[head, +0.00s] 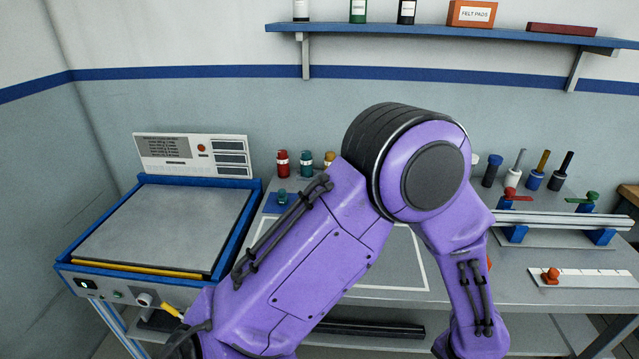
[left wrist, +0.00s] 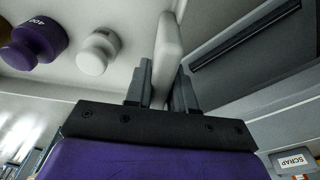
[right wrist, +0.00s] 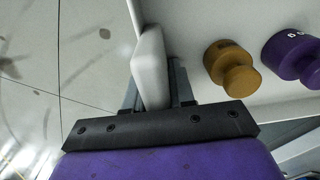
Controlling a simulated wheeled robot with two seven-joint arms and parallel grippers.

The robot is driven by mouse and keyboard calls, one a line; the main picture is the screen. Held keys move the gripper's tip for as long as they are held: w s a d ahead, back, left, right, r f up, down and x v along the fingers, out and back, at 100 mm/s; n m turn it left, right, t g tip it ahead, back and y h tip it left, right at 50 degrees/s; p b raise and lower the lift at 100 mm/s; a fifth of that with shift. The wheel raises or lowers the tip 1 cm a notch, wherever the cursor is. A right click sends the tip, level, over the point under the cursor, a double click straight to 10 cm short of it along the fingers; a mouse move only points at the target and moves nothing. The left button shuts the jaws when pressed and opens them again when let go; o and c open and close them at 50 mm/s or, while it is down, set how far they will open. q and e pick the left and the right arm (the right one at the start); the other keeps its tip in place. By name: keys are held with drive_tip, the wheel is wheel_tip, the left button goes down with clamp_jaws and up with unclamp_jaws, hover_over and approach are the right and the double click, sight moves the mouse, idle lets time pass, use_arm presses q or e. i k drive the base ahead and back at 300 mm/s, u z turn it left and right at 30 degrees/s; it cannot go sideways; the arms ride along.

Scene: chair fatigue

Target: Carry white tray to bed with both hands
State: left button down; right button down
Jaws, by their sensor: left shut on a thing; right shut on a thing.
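The white tray shows in the left wrist view (left wrist: 170,35) and the right wrist view (right wrist: 150,60), with its rim upright between the fingers in each. My left gripper (left wrist: 160,85) is shut on one part of the rim, and my right gripper (right wrist: 155,92) on another. A purple weight (left wrist: 34,42) and a white weight (left wrist: 98,50) sit in the tray near my left gripper. A yellow weight (right wrist: 230,66) and a purple weight (right wrist: 296,54) sit near my right gripper. In the head view a flat grey bed (head: 165,228) in a blue frame stands at left. Tray and grippers are outside that view.
My purple arm hides the middle of the bench in the head view. Several small bottles (head: 283,163) stand behind it. A metal rail (head: 565,220) and tools stand at right. A blue shelf (head: 450,35) hangs above. A SCRAP label (left wrist: 294,160) shows in the left wrist view.

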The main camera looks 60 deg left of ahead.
sight(174, 225)
drive_tip(key=z, duration=0.9)
drive_tip(key=k, duration=1.85)
drive_tip(key=u, duration=2.65)
drive_tip(key=i, duration=1.5)
drive_tip(key=u, duration=0.05)
